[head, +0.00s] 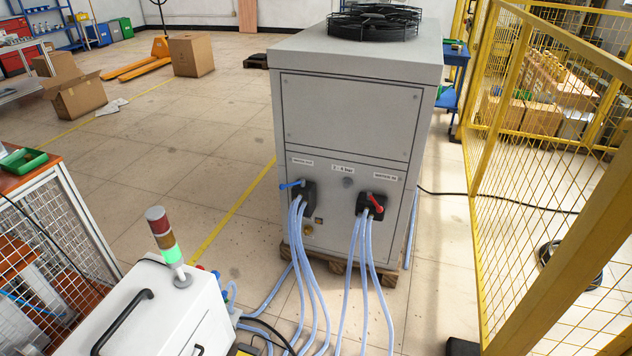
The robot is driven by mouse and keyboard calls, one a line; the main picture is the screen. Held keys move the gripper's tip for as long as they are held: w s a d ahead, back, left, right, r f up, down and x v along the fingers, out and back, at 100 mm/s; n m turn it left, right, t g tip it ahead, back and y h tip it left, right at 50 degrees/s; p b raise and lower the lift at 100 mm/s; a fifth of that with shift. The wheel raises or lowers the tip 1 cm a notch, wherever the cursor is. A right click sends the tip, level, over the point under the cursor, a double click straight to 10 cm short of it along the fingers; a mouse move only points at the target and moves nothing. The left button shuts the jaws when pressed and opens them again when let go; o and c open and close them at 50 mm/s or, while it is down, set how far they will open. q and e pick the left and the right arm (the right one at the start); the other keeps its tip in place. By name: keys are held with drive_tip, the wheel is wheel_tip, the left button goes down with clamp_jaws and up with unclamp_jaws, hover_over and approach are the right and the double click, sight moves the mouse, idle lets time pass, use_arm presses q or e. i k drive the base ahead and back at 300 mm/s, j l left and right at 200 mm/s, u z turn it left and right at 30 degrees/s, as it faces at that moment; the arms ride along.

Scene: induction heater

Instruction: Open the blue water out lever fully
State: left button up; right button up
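The blue lever (291,184) is on the front of a tall grey cabinet (345,120), at the left dark valve block (304,196). It points to the left, close to horizontal, with its outer end slightly lower. A small label (302,161) sits above it, too small to read surely. Neither of my grippers shows in the head view.
Pale blue hoses (318,280) run from both valve blocks to the floor. A white machine (160,315) with a signal light (166,236) stands in front left. A yellow mesh fence (545,150) closes the right side. Open floor (190,170) lies left of the cabinet.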

sight(282, 187)
drive_tip(key=i+l+u, duration=0.45)
drive_tip(key=i+l, duration=0.25)
drive_tip(key=i, duration=0.05)
